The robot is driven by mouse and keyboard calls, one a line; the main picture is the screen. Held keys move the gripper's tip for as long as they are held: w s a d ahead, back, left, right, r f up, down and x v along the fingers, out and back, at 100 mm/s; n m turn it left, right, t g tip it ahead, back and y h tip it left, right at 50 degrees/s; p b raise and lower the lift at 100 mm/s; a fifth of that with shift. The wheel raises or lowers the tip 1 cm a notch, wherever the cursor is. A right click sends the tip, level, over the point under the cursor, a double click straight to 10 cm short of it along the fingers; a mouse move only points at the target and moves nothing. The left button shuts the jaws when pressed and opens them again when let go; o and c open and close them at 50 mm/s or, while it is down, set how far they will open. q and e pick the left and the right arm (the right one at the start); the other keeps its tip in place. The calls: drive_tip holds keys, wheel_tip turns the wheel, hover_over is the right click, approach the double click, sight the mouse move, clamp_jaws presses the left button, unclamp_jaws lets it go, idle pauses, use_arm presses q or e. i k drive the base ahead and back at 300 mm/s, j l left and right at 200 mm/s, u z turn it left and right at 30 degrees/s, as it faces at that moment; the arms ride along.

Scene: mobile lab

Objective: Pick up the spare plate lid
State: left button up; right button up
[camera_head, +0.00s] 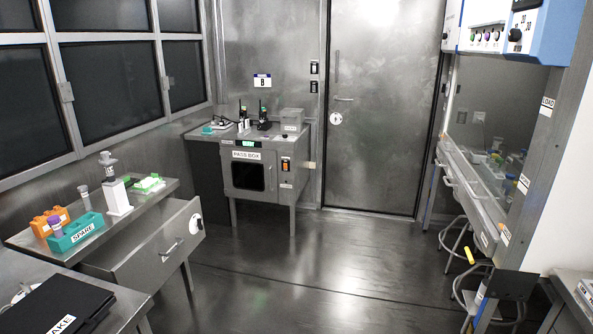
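I cannot make out a plate lid for certain. A teal rack labelled SPARE (76,235) sits on the steel side bench at the left, with a purple-capped tube in it. A clear lidded box (291,119) stands on top of the pass box at the back. A white and green rack or plate (148,184) lies at the far end of the left bench. Neither of my grippers is in view.
The left bench (118,215) also holds an orange rack (48,221) and a white upright device (116,195). A dark laptop-like case (55,304) lies at the near left. The pass box (252,170) stands by the closed door (378,120). Stools stand at right; the middle floor is clear.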

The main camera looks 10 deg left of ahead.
sight(128, 182)
drive_tip(key=i+u, duration=0.1)
drive_tip(key=i, duration=0.45)
drive_tip(key=i+u, duration=0.15)
drive_tip(key=i, duration=0.45)
drive_tip(key=i+l+u, duration=0.1)
drive_tip(key=i, duration=0.45)
drive_tip(key=i+l+u, duration=0.1)
drive_tip(key=i, duration=0.45)
drive_tip(key=i+u, duration=0.35)
drive_tip(key=u, duration=0.15)
drive_tip(key=i+u, duration=0.45)
drive_tip(key=i+l+u, duration=0.2)
drive_tip(key=u, duration=0.3)
drive_tip(key=i+l+u, duration=0.25)
drive_tip(key=l+u, duration=0.2)
drive_tip(key=i+j, duration=0.05)
